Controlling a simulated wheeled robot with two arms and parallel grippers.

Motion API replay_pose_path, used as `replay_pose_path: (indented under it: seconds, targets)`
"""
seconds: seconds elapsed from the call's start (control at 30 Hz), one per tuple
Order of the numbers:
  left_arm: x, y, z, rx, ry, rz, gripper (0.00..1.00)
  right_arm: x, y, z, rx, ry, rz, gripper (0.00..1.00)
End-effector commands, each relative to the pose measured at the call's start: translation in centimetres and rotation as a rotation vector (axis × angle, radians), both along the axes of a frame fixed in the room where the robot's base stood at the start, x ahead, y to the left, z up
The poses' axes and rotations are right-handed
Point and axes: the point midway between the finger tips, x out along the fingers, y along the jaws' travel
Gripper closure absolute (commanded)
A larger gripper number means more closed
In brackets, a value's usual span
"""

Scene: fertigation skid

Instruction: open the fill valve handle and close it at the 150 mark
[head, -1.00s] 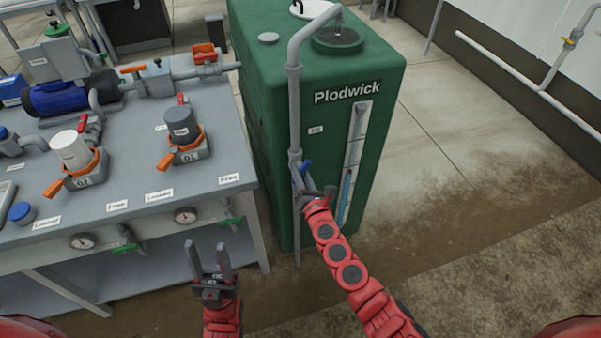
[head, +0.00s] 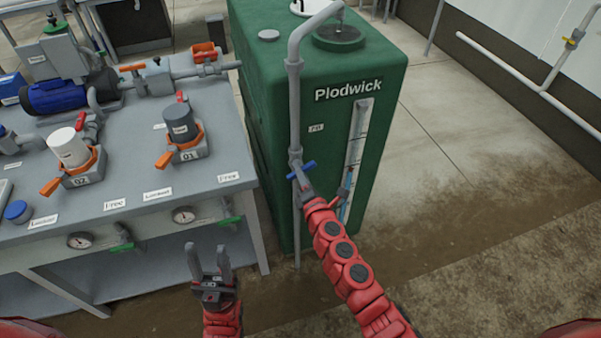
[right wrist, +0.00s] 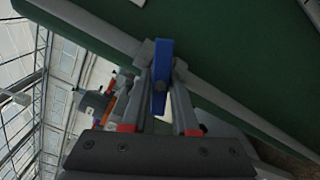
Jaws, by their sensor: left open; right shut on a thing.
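The blue fill valve handle (head: 301,170) sits on the grey vertical fill pipe (head: 294,110) in front of the green tank (head: 275,130). It lies crosswise to the pipe. My right gripper (head: 303,183) is shut on it; the right wrist view shows the handle (right wrist: 160,75) between the two fingers. The level gauge (head: 357,140) is a pale strip on the tank front with blue in its lower part. My right arm hides its bottom, and its marks are too small to read. My left gripper (head: 208,265) is open and empty, low in front of the bench.
The grey bench (head: 225,160) at left carries a blue pump (head: 60,97), a white canister (head: 68,147) and a dark canister (head: 181,125) in orange-levered holders. Gauges and green valves line its front. The floor right of the tank is clear.

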Motion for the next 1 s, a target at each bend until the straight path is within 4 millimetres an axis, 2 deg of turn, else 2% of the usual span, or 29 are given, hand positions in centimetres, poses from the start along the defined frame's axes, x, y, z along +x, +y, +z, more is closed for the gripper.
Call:
replay_pose_path:
  seconds: [0.5, 1.0]
  targets:
    - [0.0, 0.0, -0.57, 0.0, 0.0, 0.0, 0.5, -0.02, -0.07, -0.1, 0.368, 0.124, -0.004, 1.0]
    - [0.01, 0.0, -0.63, 0.0, 0.0, 0.0, 0.5, -0.02, -0.07, -0.06, 0.465, 0.155, -0.004, 1.0]
